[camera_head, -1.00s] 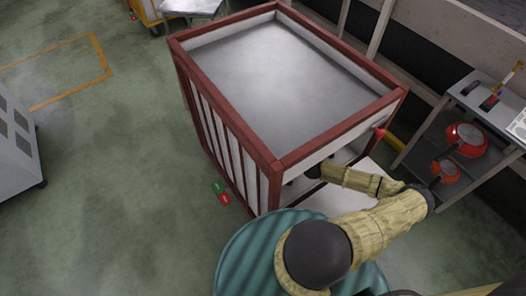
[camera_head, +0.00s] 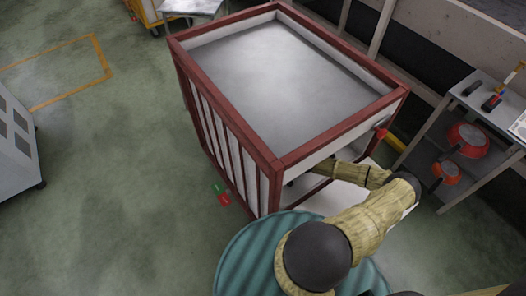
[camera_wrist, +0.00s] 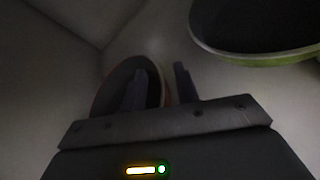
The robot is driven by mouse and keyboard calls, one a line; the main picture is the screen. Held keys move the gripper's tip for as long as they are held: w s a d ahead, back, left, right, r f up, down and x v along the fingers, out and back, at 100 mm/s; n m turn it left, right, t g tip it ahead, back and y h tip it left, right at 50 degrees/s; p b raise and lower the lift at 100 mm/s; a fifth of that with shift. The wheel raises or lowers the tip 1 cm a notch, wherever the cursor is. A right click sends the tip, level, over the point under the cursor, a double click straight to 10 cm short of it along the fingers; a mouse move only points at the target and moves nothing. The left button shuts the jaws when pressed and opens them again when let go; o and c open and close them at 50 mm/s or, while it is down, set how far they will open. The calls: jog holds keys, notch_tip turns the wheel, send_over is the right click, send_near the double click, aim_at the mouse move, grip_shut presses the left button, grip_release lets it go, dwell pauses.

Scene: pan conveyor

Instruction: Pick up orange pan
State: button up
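In the wrist view, a dark pan with an orange-brown rim (camera_wrist: 108,92) lies ahead of my gripper (camera_wrist: 162,85). The two dark fingers are apart, so my gripper is open. The left finger overlaps the pan in the picture, and the right finger shows just past its right rim. I cannot tell whether either finger touches it. In the head view, my forearm reaches under the top of the red-framed bin, which hides my gripper and this pan.
A green-rimmed pan (camera_wrist: 255,52) is close at upper right in the wrist view. Pale walls meet at upper left. In the head view, the red-framed bin (camera_head: 270,165) stands over my arm. Red-orange pans (camera_head: 468,139) sit on a side shelf (camera_head: 425,150).

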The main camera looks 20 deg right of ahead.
grip_shut()
jog(key=shift+r, duration=0.1)
dwell(0.3)
jog(key=shift+r, duration=0.15)
notch_tip(320, 180, up, 7)
jog(key=shift+f+p, duration=0.2)
jog(key=shift+p, duration=0.95)
jog(key=s+d, duration=0.4)
jog(key=s, duration=0.3)
jog(key=s+d+b, duration=0.1)
jog(key=s+d, duration=0.4)
jog(key=s, duration=0.3)
jog(key=shift+s, duration=0.25)
